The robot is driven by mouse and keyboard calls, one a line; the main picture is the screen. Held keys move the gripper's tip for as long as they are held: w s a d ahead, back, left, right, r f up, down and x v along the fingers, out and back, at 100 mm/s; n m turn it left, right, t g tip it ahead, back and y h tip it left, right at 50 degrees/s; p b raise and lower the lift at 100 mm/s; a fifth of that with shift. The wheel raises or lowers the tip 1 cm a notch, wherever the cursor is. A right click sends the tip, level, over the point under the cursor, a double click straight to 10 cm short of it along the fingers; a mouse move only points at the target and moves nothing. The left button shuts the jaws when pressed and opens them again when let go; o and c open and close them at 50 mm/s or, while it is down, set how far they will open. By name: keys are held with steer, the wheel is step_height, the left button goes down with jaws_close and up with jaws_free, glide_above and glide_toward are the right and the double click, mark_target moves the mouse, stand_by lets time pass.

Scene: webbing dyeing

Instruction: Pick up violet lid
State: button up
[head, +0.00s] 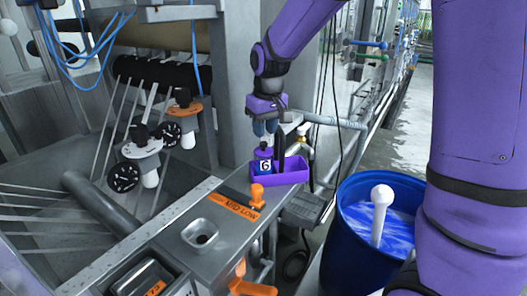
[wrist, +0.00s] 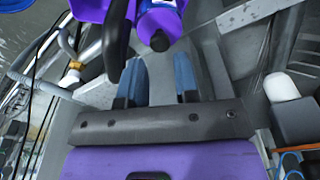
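The violet lid (head: 263,153) with a black knob on top sits on a small blue container (head: 265,166) marked G. In the wrist view the violet lid (wrist: 158,22) shows at the top, its black knob toward the fingers. The container stands at the left end of a violet tray (head: 293,176). My gripper (head: 265,127) is above the lid, apart from it, pointing down. In the wrist view my gripper (wrist: 159,80) has its two blue-grey fingers spread with nothing between them.
A tall black piece (head: 279,147) rises from the tray close beside the lid; it also shows in the wrist view (wrist: 117,40). An orange knob (head: 257,194) stands in front of the tray. A blue barrel (head: 352,222) stands at the right. A pipe passes behind the tray.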

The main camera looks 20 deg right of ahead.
mark_target(264, 143)
steer(key=f, duration=0.4)
steer(key=shift+w+f, duration=0.1)
steer(key=shift+w, duration=0.1)
steer(key=c, duration=0.5)
